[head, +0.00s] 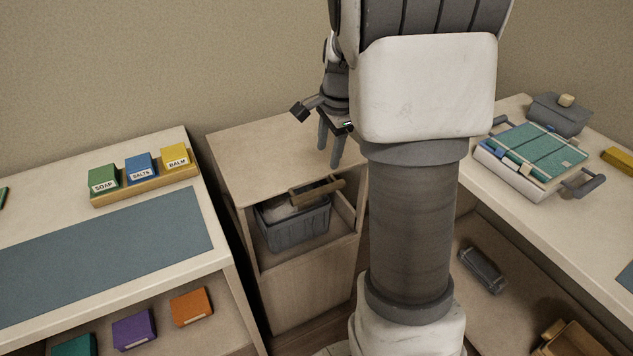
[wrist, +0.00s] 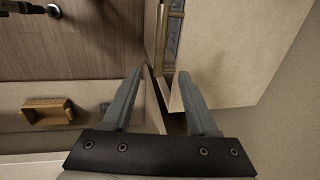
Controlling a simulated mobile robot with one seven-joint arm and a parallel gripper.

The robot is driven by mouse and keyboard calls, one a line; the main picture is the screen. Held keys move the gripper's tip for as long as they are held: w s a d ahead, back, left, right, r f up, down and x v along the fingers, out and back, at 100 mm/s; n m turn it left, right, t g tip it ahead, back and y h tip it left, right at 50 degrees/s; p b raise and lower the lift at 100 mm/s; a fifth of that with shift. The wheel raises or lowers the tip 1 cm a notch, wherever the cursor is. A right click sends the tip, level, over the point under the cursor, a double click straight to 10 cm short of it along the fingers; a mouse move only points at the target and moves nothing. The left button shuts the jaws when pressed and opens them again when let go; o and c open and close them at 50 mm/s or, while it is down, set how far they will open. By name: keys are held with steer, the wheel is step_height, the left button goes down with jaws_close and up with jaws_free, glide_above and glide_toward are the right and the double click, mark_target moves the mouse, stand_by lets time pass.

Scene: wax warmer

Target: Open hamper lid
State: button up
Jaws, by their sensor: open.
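A pale wooden cabinet (head: 255,150) stands in the middle of the head view, with an open front compartment. A grey ribbed basket (head: 298,228) sits in that compartment, with a wooden bar (head: 317,190) across its upper right. I cannot tell which part is the hamper lid. My gripper (head: 329,169) is open and empty, its fingers pointing down at the right side of the cabinet top. In the wrist view the fingers (wrist: 159,74) straddle an edge beside the cabinet top (wrist: 240,50). The bar (wrist: 160,45) and a strip of the basket (wrist: 173,35) show beyond them.
A left counter (head: 60,290) holds soap, salts and balm boxes on a tray (head: 145,190); coloured boxes sit below. A right counter (head: 600,215) holds a teal-topped case (head: 530,160) and a grey box (head: 560,115). The wall is close behind the cabinet.

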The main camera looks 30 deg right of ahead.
mark_target(321, 189)
steer(key=w+f, duration=0.1)
steer(key=f, duration=0.3)
steer(key=f+b, duration=0.1)
steer(key=f, duration=0.4)
steer(key=w+f+b, duration=0.1)
steer(key=f, duration=0.3)
steer(key=shift+w+f, duration=0.2)
steer(key=shift+w, duration=0.15)
jaws_close()
stand_by(0.7)
